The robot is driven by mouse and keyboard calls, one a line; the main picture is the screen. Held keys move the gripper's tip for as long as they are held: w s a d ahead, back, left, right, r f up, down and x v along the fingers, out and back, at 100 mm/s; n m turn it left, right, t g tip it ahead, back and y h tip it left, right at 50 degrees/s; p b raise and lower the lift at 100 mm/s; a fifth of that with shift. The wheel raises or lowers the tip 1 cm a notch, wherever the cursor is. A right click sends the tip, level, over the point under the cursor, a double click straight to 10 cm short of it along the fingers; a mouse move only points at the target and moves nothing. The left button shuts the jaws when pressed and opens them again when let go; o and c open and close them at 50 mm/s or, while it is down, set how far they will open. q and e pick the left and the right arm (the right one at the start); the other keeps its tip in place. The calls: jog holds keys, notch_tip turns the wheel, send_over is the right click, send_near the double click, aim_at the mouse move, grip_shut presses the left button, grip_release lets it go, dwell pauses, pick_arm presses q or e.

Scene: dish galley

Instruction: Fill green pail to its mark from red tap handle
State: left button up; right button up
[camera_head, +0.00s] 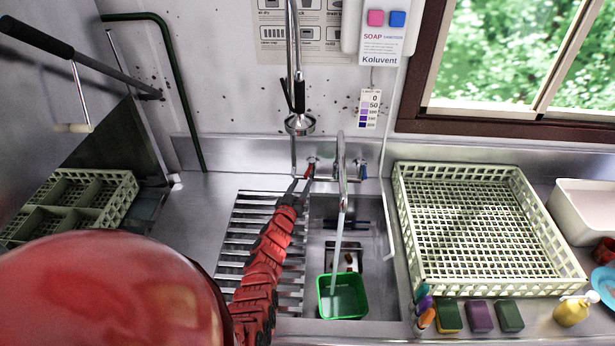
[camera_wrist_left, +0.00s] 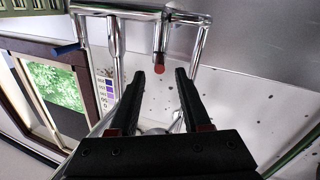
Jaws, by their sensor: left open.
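The green pail (camera_head: 323,303) stands upright in the sink basin under the faucet (camera_head: 341,160). A pale stream of water (camera_head: 336,250) runs from the spout into it. Pale water shows inside the pail; I cannot make out its mark. The red tap handle (camera_head: 311,166) is at the back of the sink, left of the faucet. My left gripper (camera_head: 299,186) is open just in front of the handle. In the left wrist view, the red handle end (camera_wrist_left: 159,69) lies just beyond and between the open fingertips (camera_wrist_left: 161,78), with no clear contact. My right gripper is out of view.
A blue tap handle (camera_head: 361,166) is right of the faucet. A hanging spray head (camera_head: 299,123) is above the red handle. A slatted rack (camera_head: 238,232) lies left of the basin, a large crate (camera_head: 408,262) right. Sponges (camera_head: 479,316) and a yellow bottle (camera_head: 571,312) line the front.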

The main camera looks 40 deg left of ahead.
aim_at(308, 172)
pick_arm(q)
jog(key=b+x, duration=0.2)
jog(key=x, duration=0.1)
jog(key=b+x, duration=0.1)
jog(key=x, duration=0.1)
jog(key=shift+w+f+b, duration=0.15)
jog(key=shift+f+b, duration=0.15)
jog(key=shift+w+a+r+b, duration=0.15)
jog(key=shift+w+r+b, duration=0.15)
jog(key=shift+w, duration=0.2)
grip_shut()
jog(key=shift+f, duration=0.1)
dwell(0.7)
